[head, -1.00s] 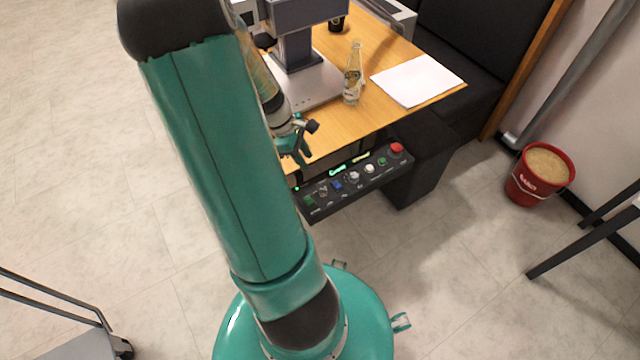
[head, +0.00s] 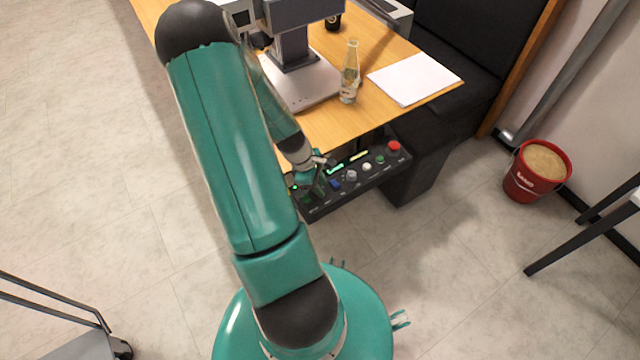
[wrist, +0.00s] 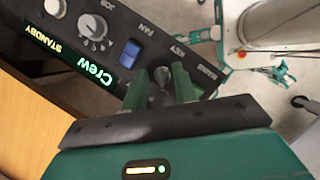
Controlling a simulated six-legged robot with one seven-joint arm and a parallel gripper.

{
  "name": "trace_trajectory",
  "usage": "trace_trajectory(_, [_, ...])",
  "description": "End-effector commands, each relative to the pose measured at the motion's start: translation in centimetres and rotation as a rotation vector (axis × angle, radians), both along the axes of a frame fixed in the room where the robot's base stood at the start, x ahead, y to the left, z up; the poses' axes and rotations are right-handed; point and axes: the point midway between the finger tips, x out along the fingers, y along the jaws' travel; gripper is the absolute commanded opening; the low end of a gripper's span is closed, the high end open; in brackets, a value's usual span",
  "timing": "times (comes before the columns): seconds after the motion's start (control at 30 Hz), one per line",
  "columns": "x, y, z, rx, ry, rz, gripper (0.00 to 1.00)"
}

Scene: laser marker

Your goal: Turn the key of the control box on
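The black control box (head: 372,172) hangs at the table's front edge, with a row of switches, knobs and a red button. In the wrist view its panel (wrist: 118,18) fills the upper left. The key switch (wrist: 161,76) is a dark, roundish shape near the KEY label, partly hidden by my fingers. My gripper (wrist: 161,84) is open, with one green finger on each side of the key and a gap between them. I cannot tell whether either finger touches it. In the head view my gripper (head: 318,182) is over the left part of the box.
Beside the key are a blue rocker switch (wrist: 130,53) and the MAINS label. A grey knob (wrist: 93,28) is farther along the panel. On the table (head: 345,124) stand a glass bottle (head: 349,75) and white paper (head: 414,78). A red bucket (head: 530,185) stands at right.

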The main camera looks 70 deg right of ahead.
Motion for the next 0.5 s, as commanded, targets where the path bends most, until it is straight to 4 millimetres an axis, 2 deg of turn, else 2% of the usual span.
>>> trace_trajectory(0.17, [0.00,-0.01,0.01,0.000,0.000,0.000,0.28])
trace_trajectory(0.3, [0.01,-0.01,0.02,0.000,0.000,-0.001,0.03])
trace_trajectory(0.33, [0.00,-0.01,0.02,0.000,0.000,-0.001,0.00])
trace_trajectory(0.5, [0.00,-0.01,0.03,0.000,0.000,-0.001,0.00])
